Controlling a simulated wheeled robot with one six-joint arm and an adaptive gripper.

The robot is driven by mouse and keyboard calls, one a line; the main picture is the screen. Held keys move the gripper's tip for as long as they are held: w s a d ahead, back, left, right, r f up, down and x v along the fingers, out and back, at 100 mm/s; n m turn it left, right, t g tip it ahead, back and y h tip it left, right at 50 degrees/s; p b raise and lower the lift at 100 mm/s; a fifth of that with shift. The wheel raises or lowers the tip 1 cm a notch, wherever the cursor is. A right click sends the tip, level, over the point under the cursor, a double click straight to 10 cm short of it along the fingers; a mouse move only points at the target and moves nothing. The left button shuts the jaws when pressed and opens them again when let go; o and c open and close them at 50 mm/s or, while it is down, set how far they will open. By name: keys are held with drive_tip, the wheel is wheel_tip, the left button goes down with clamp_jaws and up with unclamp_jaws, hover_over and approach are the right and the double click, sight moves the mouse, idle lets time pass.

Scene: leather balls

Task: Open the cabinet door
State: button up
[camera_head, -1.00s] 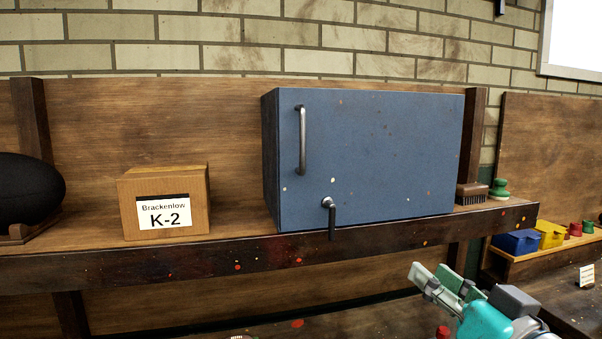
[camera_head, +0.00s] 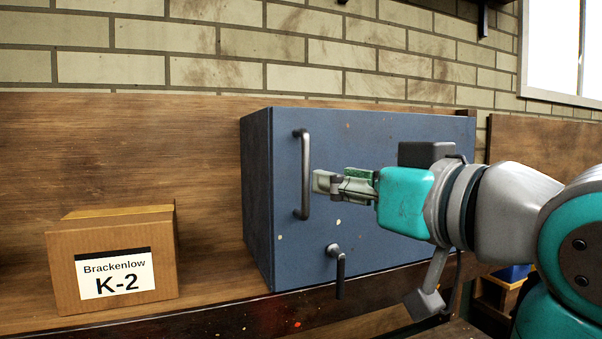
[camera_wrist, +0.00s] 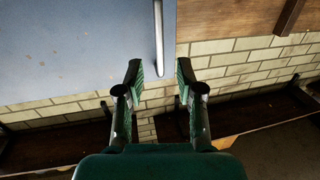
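The blue cabinet (camera_head: 375,150) stands on a wooden shelf, and its door looks shut. A dark vertical bar handle (camera_head: 304,175) is near the door's left edge. A smaller hooked lever (camera_head: 338,272) hangs down at the door's lower edge. My gripper (camera_head: 325,183) is in front of the door, just right of the bar handle. In the wrist view my gripper (camera_wrist: 158,70) is open and empty. There the handle (camera_wrist: 158,38) lies ahead, in line with the gap between the fingertips, beside the blue door (camera_wrist: 80,50). I cannot tell whether anything touches.
A cardboard box labelled K-2 (camera_head: 112,262) sits on the shelf (camera_head: 205,325) left of the cabinet, with a gap between. A brick wall (camera_head: 220,50) and a wooden back panel are behind. My arm covers the door's right part.

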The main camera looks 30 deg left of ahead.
sight(308, 175)
drive_tip(key=x, duration=0.8)
drive_tip(key=shift+w+a, duration=0.1)
drive_tip(key=shift+w, duration=0.05)
drive_tip(key=shift+c, duration=0.2)
clamp_jaws()
